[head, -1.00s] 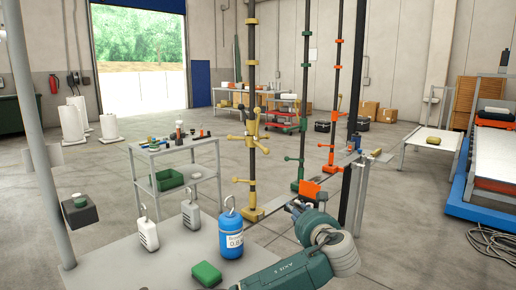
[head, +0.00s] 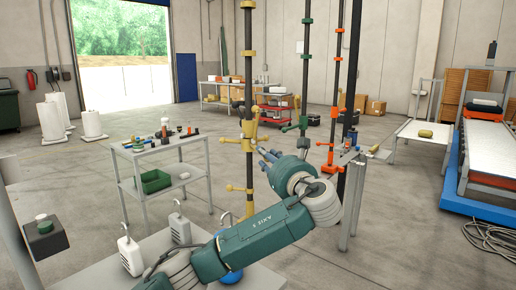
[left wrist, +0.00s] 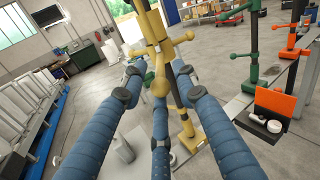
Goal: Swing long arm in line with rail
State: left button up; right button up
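The yellow-fitted post (head: 249,100) stands upright, with several yellow knob-ended levers (head: 238,140) at mid-height and a lower yellow lever (head: 232,188). My left gripper (head: 266,157) is just right of this post, fingers pointing toward it. In the left wrist view, its three blue fingers are spread apart, and the yellow fitting (left wrist: 157,45) shows between and beyond their tips. A yellow knob (left wrist: 160,86) lies close to the middle fingertip; I cannot tell if they touch. The grey rail (left wrist: 236,106) runs between the post bases. My right gripper is out of view.
A green-fitted post (head: 303,115) and an orange-fitted post (head: 335,110) stand farther back right. A grey cart (head: 165,155) stands left. Open floor lies beyond.

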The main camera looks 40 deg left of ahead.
aim_at(254, 148)
pick_arm(q)
jog(key=p+x, duration=0.1)
jog(key=x, duration=0.4)
jog(key=shift+x, duration=1)
jog(key=shift+f, duration=0.15)
grip_shut()
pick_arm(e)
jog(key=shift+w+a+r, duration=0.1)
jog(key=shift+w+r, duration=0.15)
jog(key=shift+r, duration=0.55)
